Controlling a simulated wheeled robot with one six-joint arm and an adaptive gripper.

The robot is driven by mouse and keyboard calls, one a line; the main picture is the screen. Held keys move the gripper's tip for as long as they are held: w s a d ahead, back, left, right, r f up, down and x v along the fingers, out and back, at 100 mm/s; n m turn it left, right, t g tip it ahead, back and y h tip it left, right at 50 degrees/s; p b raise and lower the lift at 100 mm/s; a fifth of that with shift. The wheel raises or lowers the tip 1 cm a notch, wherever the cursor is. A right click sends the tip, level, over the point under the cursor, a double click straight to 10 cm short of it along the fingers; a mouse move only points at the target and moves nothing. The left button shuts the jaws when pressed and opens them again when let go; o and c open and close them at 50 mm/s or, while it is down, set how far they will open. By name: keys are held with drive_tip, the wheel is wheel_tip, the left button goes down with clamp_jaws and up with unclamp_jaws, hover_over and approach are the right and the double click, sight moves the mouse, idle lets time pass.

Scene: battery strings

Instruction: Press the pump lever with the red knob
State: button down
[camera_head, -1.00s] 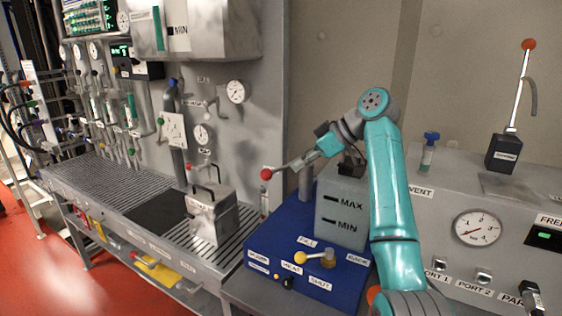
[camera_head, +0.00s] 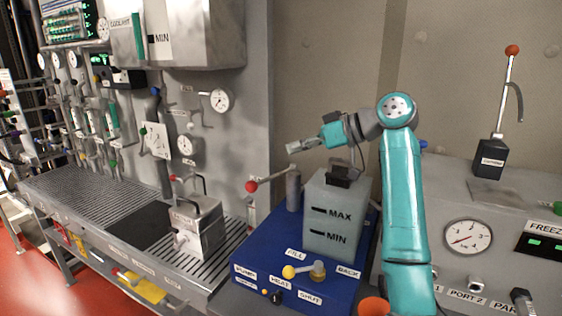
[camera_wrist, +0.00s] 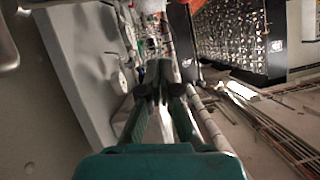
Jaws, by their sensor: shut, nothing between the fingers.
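The pump lever (camera_head: 273,180) is a thin grey bar sloping slightly down to the left from a grey post on a blue base. Its round red knob (camera_head: 251,186) is at the left end, clear of the base's edge. My gripper (camera_head: 293,147) is shut and empty, pointing left. In the head view it appears above and right of the red knob, with a visible gap to the lever; its exact depth is hard to tell. In the wrist view my gripper (camera_wrist: 161,92) shows both dark fingertips, and I cannot clearly make out the lever there.
A grey MAX/MIN tank (camera_head: 333,222) stands beside the lever post. A yellow-knobbed handle (camera_head: 289,272) is in front. A second red-knobbed lever (camera_head: 505,95) rises from a black box at right. A metal can (camera_head: 197,228) stands on the slatted bench at left.

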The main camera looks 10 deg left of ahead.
drive_tip(key=w+a+f, duration=0.1)
drive_tip(key=a+f, duration=0.6)
drive_tip(key=shift+a+f, duration=0.35)
